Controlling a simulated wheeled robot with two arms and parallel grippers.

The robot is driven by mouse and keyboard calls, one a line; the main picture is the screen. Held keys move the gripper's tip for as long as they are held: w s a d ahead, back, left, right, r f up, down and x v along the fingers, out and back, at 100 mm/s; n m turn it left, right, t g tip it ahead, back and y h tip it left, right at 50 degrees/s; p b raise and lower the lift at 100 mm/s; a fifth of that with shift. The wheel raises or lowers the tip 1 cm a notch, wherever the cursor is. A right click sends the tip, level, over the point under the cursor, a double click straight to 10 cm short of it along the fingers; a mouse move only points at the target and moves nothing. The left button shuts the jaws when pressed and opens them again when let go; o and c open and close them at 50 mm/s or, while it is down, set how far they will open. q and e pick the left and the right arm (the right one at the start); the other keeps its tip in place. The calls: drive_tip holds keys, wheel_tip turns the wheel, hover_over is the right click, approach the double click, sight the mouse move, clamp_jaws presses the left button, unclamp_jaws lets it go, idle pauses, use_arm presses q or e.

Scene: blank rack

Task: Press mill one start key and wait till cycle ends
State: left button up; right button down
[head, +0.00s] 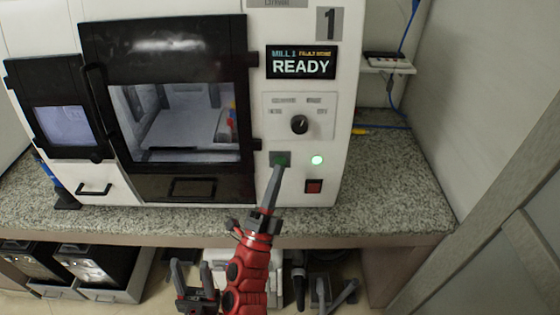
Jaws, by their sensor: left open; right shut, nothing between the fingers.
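Mill one (350,110) is a white machine with a plate marked 1, standing on a speckled counter. Its display (301,64) reads MILL 1 and READY. The green start key (281,158) is on the front panel, left of a lit green lamp (317,160). My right gripper (277,169) is shut and empty, its tip at the lower edge of the start key. I cannot tell whether it touches or presses the key, which it partly covers. My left gripper (191,278) is open and empty, low in front of the counter.
A red key (313,186) sits below the lamp, and a black knob (299,124) above. The mill's dark-framed door (175,170) is shut. The counter (400,205) is clear at right. Black bins (100,268) stand under the counter. A wall shelf (385,64) holds a small device.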

drive_tip(key=shift+w, duration=0.1)
drive_tip(key=shift+w+b, duration=0.35)
drive_tip(key=shift+b, duration=0.05)
